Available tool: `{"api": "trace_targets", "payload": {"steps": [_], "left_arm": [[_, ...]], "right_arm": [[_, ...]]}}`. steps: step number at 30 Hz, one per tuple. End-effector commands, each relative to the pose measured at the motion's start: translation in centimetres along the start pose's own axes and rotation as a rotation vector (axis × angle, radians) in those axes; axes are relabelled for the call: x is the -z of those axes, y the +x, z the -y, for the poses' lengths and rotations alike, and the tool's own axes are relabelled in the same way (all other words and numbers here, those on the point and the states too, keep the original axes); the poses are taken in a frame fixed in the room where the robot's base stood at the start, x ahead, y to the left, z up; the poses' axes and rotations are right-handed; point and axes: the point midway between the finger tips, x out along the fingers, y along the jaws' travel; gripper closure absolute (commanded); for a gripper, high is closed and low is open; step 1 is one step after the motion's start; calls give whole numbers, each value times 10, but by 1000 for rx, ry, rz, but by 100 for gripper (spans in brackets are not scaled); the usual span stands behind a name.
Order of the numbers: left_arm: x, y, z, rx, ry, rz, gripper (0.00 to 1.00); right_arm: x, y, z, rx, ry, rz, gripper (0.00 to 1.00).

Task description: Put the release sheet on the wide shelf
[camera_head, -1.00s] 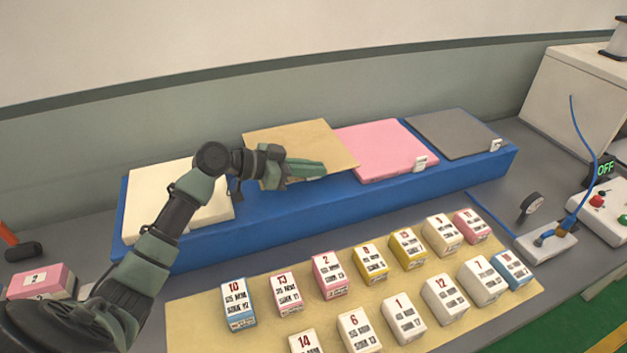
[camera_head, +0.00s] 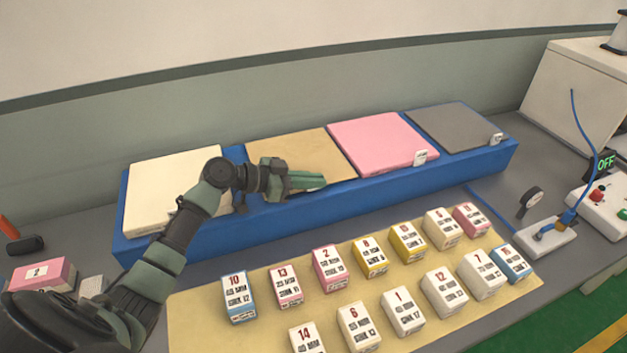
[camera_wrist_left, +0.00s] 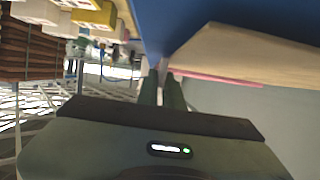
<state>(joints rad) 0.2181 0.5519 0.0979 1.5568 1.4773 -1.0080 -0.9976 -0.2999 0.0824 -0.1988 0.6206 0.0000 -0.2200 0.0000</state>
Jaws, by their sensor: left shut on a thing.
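The release sheet, a thin tan square (camera_head: 305,148), lies flat or nearly flat over the blue wide shelf (camera_head: 400,193), between a cream stack and a pink stack. I cannot tell whether all of it rests on the shelf. My left gripper (camera_head: 318,181) is shut on the sheet's front edge. In the left wrist view the fingers (camera_wrist_left: 163,88) point at the shelf, with the tan sheet (camera_wrist_left: 240,55) beside them. My right gripper is not in view.
The cream stack (camera_head: 172,180), pink stack (camera_head: 380,140) and grey stack (camera_head: 455,127) sit on the shelf. Several numbered boxes stand on a tan mat (camera_head: 200,300) in front. A switch box with a blue cable (camera_head: 575,160) is at the right.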

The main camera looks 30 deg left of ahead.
Motion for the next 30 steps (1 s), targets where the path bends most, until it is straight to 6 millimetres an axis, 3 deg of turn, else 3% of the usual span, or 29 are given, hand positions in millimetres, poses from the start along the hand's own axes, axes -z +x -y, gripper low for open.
{"api": "trace_targets", "payload": {"steps": [11,14,24,30], "left_arm": [[-5,2,0,0,2,-1,100],[-5,2,0,0,1,0,71],[-4,1,0,0,0,0,71],[12,-4,0,0,-1,0,71]], "right_arm": [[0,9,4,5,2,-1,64],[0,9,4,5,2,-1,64],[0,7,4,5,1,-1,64],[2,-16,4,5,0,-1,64]]}}
